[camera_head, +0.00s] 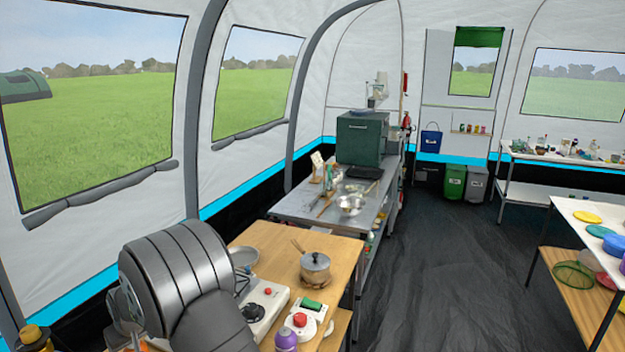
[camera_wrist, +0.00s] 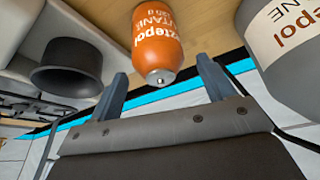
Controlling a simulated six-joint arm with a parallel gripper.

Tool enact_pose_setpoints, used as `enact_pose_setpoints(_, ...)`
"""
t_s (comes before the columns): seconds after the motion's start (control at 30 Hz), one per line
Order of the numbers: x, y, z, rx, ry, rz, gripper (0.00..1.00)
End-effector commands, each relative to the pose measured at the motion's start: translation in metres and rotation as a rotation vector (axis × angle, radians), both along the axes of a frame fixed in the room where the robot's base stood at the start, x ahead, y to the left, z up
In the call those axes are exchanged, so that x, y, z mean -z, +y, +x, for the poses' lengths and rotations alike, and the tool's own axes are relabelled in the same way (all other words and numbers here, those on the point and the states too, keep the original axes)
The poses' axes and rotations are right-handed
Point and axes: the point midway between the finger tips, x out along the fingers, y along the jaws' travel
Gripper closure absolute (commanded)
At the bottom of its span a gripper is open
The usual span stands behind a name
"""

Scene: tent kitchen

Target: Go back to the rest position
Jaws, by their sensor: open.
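My gripper (camera_wrist: 160,70) is open in the wrist view, its two blue-grey fingers spread apart. An orange gas canister (camera_wrist: 158,38) with white lettering appears in the gap between the fingers, with clear space on both sides. I cannot tell how far beyond the fingertips it is. In the head view my dark arm fills the lower left over the wooden table (camera_head: 262,240), and my gripper is hidden behind it.
In the wrist view a large grey gas cylinder (camera_wrist: 288,45) is close on the right, and a black round part (camera_wrist: 68,68) is on the left. In the head view a lidded pot (camera_head: 315,268) and a white stove (camera_head: 262,305) are right of my arm.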

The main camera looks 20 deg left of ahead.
Motion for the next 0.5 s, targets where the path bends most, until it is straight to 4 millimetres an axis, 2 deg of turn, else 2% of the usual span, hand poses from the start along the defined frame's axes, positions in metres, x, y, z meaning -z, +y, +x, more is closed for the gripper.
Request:
enact_pose_setpoints(0.2,-0.0099,-0.0006,-0.0002,0.0,0.001,-0.002,0.25)
enact_pose_setpoints(0.5,-0.0099,-0.0009,-0.0003,0.0,0.001,-0.003,0.25)
